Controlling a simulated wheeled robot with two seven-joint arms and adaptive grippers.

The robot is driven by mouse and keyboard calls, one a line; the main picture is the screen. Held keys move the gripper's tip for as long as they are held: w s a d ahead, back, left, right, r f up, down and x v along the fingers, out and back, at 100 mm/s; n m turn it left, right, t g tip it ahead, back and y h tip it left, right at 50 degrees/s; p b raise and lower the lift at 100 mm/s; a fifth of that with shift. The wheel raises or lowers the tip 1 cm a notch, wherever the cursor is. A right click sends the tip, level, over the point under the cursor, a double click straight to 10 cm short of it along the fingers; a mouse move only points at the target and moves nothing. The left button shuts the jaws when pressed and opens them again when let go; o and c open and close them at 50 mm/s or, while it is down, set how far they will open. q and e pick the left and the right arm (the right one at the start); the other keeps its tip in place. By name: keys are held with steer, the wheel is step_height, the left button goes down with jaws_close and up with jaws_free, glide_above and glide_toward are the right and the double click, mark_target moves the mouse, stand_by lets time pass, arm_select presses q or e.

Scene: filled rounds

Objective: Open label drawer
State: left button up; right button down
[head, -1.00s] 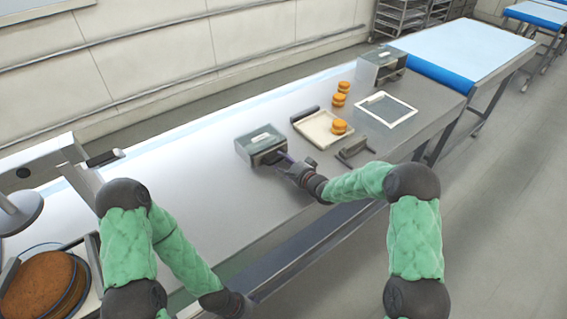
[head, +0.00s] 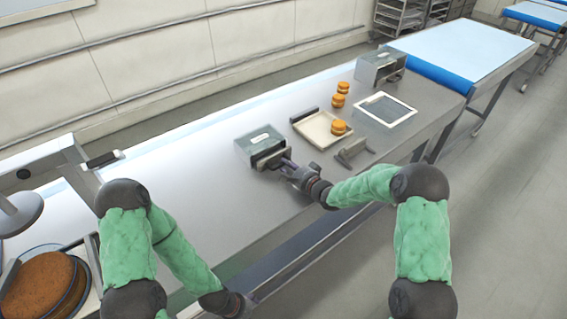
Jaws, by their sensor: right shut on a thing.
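The label drawer box (head: 259,141) is a small grey-green unit on the steel table, left of the middle. Its drawer front (head: 272,159) faces the near right side and stands a little out from the box. My right gripper (head: 287,163) is shut on the drawer's front, at its handle; the fingers hide the handle itself. My left arm comes in from the left, and its dark end (head: 226,303) shows low at the table's front edge. The left fingers are not visible.
A cream tray (head: 312,132) holding an orange round stands right of the box, with more rounds (head: 341,93) behind it. A grey bracket (head: 354,151), a framed screen (head: 386,108) and a second box (head: 378,66) stand farther right. Brown discs (head: 38,290) lie at lower left.

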steer(key=f+v, duration=0.1)
steer(key=v, duration=0.3)
steer(key=p+v, duration=0.1)
steer(key=v, duration=0.4)
steer(key=f+v, duration=0.1)
steer(key=v, duration=0.3)
steer(key=shift+s+d+f+p, duration=0.25)
steer(key=shift+s+f+p, duration=0.1)
steer(key=shift+p, duration=0.05)
steer(key=c, duration=1)
jaws_free()
steer(key=shift+c, duration=0.2)
steer(key=v, duration=1.2)
